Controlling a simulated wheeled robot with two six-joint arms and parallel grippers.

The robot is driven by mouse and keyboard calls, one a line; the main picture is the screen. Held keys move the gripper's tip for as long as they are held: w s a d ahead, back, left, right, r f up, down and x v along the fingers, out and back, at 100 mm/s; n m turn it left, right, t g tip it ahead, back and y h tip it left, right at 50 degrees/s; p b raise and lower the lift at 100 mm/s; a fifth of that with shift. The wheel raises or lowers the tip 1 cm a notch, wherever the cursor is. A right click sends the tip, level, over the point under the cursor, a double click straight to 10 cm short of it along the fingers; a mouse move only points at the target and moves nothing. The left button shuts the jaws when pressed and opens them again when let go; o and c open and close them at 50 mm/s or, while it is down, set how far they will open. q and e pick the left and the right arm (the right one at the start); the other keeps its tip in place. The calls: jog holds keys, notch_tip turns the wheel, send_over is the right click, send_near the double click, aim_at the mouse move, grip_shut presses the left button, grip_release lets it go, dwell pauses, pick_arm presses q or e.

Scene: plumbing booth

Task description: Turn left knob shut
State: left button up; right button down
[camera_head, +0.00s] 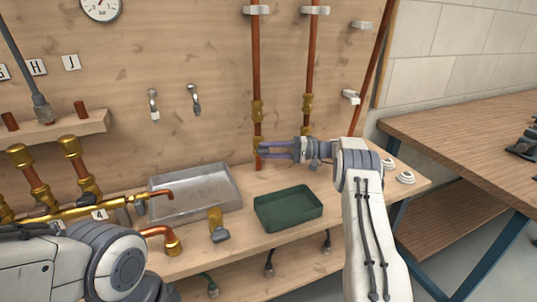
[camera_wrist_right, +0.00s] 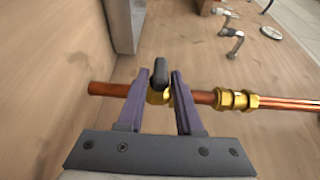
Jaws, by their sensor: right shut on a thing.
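The left copper pipe (camera_head: 256,60) runs down the wooden wall, with brass fittings low on it. My right gripper (camera_head: 260,150) is at its lower brass valve, coming from the right. In the right wrist view, the fingers of this gripper (camera_wrist_right: 161,78) are shut on a small dark knob (camera_wrist_right: 160,68), one finger on each side. The knob sits on a brass valve body (camera_wrist_right: 158,97) in line with the copper pipe. In the head view the fingers hide the knob. My left arm shows at the lower left, but its gripper is out of view.
A second copper pipe (camera_head: 312,60) with brass fittings (camera_head: 307,103) stands just right of the first. A grey metal tray (camera_head: 215,201) and a green tray (camera_head: 289,222) lie on the bench below. Brass pipework (camera_head: 70,213) fills the left side. A wooden table (camera_head: 470,120) stands at right.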

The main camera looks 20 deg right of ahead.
dwell(0.3)
jog(key=c, duration=0.8)
grip_release()
jog(key=b+v, duration=0.1)
jog(key=v, duration=0.7)
jog(key=shift+d+f, duration=0.15)
jog(key=shift+f, duration=0.05)
jog(key=shift+b+v, duration=0.35)
jog(key=shift+v, duration=0.7)
jog(key=shift+r, duration=0.1)
